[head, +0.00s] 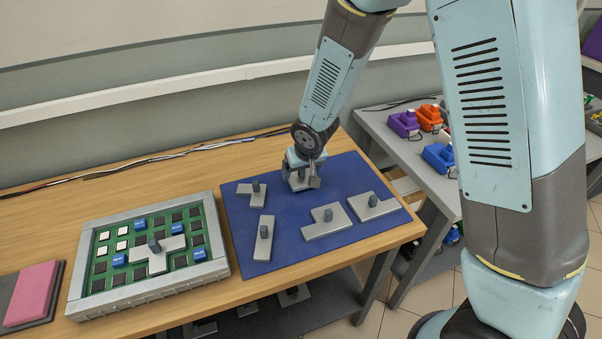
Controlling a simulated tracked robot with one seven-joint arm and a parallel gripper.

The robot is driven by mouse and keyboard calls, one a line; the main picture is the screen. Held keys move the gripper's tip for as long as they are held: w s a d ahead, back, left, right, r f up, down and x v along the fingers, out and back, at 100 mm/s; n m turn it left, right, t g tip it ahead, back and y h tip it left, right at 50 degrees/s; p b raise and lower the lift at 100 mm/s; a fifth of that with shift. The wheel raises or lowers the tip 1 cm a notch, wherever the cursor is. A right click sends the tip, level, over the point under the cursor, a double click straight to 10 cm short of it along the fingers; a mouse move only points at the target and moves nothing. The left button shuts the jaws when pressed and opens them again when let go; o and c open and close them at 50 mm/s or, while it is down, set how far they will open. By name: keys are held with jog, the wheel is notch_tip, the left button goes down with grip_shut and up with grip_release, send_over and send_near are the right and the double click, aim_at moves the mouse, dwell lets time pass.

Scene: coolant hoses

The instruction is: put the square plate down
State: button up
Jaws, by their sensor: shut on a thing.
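My gripper (303,174) is over the back of the blue mat (288,221), pointing down. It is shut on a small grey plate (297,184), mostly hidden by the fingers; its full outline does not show. I cannot tell whether this plate touches the mat or hangs just above it. Other grey plates with dark knobs lie on the mat: an angled one (246,190) at the left, a narrow bar (262,246) at the front left, a stepped one (318,231) at the front and another (363,211) at the right.
A grey-framed green board (92,311) with blue, white and dark squares stands at the left, with a grey plate (156,263) on it. A pink block (33,293) lies farther left. A side table (385,131) holds purple, orange and blue things. Cables run along the wall.

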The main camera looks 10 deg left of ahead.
jog(key=shift+f, duration=0.65)
jog(key=o, duration=1)
jog(key=shift+f, duration=0.1)
jog(key=shift+c, duration=0.2)
jog(key=v, duration=1.2)
